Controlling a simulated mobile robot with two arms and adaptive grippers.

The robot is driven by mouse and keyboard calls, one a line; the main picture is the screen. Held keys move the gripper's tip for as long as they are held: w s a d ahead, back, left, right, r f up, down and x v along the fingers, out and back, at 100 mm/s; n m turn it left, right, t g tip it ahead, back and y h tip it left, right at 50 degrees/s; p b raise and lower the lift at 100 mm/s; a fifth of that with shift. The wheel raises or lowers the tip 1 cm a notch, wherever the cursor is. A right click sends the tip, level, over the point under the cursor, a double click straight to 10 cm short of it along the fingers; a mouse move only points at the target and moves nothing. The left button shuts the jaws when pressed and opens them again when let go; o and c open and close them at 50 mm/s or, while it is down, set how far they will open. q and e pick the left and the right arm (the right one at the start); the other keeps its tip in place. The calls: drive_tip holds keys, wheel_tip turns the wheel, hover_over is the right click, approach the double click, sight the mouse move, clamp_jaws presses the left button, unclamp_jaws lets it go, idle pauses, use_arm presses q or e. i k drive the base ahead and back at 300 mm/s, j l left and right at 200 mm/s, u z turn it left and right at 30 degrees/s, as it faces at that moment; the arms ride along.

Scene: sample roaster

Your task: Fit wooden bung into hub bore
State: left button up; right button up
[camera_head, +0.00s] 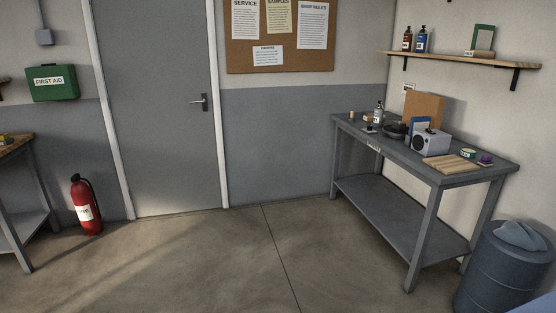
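A small tan, cork-like piece (352,116), possibly the wooden bung, stands at the far left end of the grey workbench (404,159). A dark round object (394,130) sits mid-bench, left of a light grey box with a round dark front (431,141). I cannot tell which thing, if any, is the hub, and no bore can be made out. Neither of my grippers is in view.
The bench also holds a wooden slatted board (452,163), bottles and small tins. A dark blue barrel (505,267) stands at its right end. A fire extinguisher (86,205) stands by the grey door (160,110). The floor between is clear.

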sight(398, 125)
drive_tip(key=i+j, duration=0.15)
drive_tip(key=i, duration=0.5)
drive_tip(key=i+j, duration=0.1)
drive_tip(key=i, duration=0.55)
drive_tip(key=i+j, duration=0.15)
drive_tip(key=i, duration=0.5)
drive_tip(key=i+l+z, duration=0.2)
drive_tip(key=i+l, duration=0.2)
drive_tip(key=i+l+z, duration=0.15)
drive_tip(key=i, duration=0.4)
drive_tip(key=i+l+z, duration=0.2)
drive_tip(key=i+l, duration=0.15)
drive_tip(key=i, duration=0.15)
drive_tip(key=i+l, duration=0.25)
drive_tip(key=l+z, duration=0.1)
drive_tip(key=z, duration=0.15)
drive_tip(key=i+j+z, duration=0.7)
drive_tip(key=j+z, duration=0.15)
